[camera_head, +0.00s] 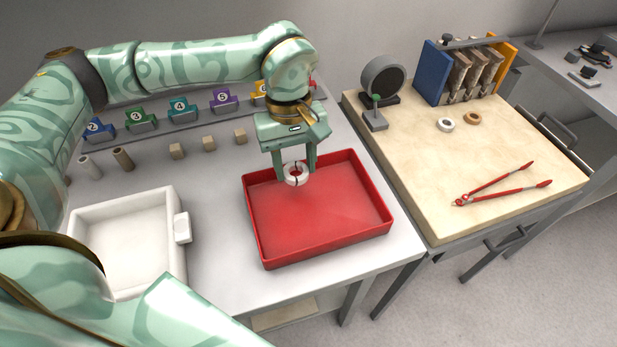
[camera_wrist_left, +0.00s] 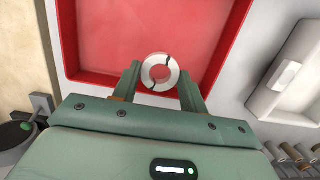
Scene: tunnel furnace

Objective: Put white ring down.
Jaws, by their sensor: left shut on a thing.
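My left gripper (camera_head: 295,172) is shut on a white ring (camera_head: 296,179) and holds it over the back part of the red tray (camera_head: 262,233). In the left wrist view the white ring (camera_wrist_left: 160,72) sits between the fingertips of my left gripper (camera_wrist_left: 160,80), with dark marks on its face. The red tray (camera_wrist_left: 75,40) lies beyond it and looks empty. Another white ring (camera_head: 446,125) lies on the beige board at the right. My right gripper is not in view; part of my other arm shows at the bottom left.
A white box (camera_head: 128,295) stands left of the red tray. Small tan blocks (camera_head: 209,143) and numbered coloured holders (camera_head: 182,111) line the back. The beige board (camera_head: 420,180) holds red-handled tongs (camera_head: 500,184), a tan ring (camera_head: 472,118) and a round dark device (camera_head: 383,80).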

